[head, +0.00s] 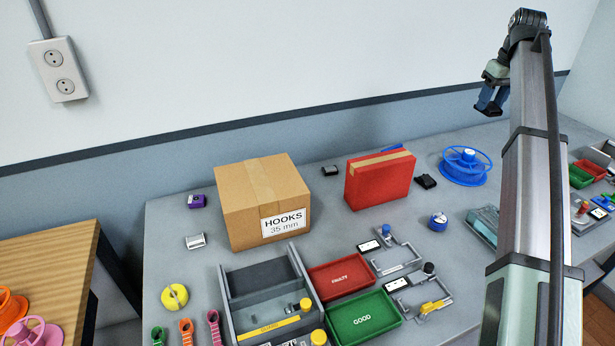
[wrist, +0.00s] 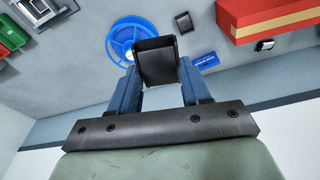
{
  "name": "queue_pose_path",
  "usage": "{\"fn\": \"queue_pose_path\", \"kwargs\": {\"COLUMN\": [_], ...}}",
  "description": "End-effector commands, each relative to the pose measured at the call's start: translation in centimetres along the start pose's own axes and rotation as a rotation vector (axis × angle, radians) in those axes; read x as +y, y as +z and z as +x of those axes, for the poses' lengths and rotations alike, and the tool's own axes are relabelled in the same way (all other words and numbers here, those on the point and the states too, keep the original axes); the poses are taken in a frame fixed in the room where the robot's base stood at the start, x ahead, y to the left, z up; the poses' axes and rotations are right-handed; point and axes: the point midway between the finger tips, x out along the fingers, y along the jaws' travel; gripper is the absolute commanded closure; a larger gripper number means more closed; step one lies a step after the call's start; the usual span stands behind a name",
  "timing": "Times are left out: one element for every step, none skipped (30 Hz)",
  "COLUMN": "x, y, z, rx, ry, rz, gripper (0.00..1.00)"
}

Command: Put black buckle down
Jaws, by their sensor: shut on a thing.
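My gripper (head: 488,99) is raised well above the table at the upper right of the head view, near the wall. In the wrist view its blue fingers (wrist: 158,85) are shut on a black buckle (wrist: 157,62), which juts out past the fingertips.
A cardboard box (head: 262,200) and a red box (head: 379,178) stand at the back. A blue spool (head: 466,166) lies to their right. Red (head: 340,275) and green (head: 362,319) trays and grey fixtures fill the front. Bare table surrounds the buckle right of the red box.

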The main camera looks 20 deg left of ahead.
Motion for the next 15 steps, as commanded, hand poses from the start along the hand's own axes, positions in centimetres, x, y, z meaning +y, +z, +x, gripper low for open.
{"fn": "queue_pose_path", "kwargs": {"x": [-2.2, -3.3, -4.8, -5.9, -7.1, -8.5, -9.7, -10.8, -12.4, -13.5, -14.7, -16.1, -17.3, -18.4, -20.0], "y": [-0.9, -1.3, -1.9, -2.4, -2.8, -3.3, -3.7, -4.0, -4.5, -4.8, -5.1, -5.5, -5.8, -6.0, -6.3], "z": [0.2, 0.2, 0.3, 0.4, 0.4, 0.5, 0.6, 0.6, 0.7, 0.7, 0.8, 0.8, 0.9, 0.9, 1.0], "rx": [0.001, 0.002, 0.003, 0.003, 0.004, 0.004, 0.005, 0.005, 0.006, 0.007, 0.007, 0.008, 0.009, 0.01, 0.011], "ry": [-0.001, -0.001, -0.002, -0.002, -0.002, -0.002, -0.003, -0.003, -0.003, -0.003, -0.004, -0.004, -0.004, -0.005, -0.006], "rz": [-0.011, -0.013, -0.018, -0.021, -0.023, -0.027, -0.031, -0.032, -0.038, -0.039, -0.043, -0.047, -0.049, -0.053, -0.056], "gripper": [0.85, 0.85, 0.85, 0.85, 0.85, 0.85, 0.85, 0.85, 0.85, 0.85, 0.85, 0.85, 0.85, 0.85, 0.85]}}
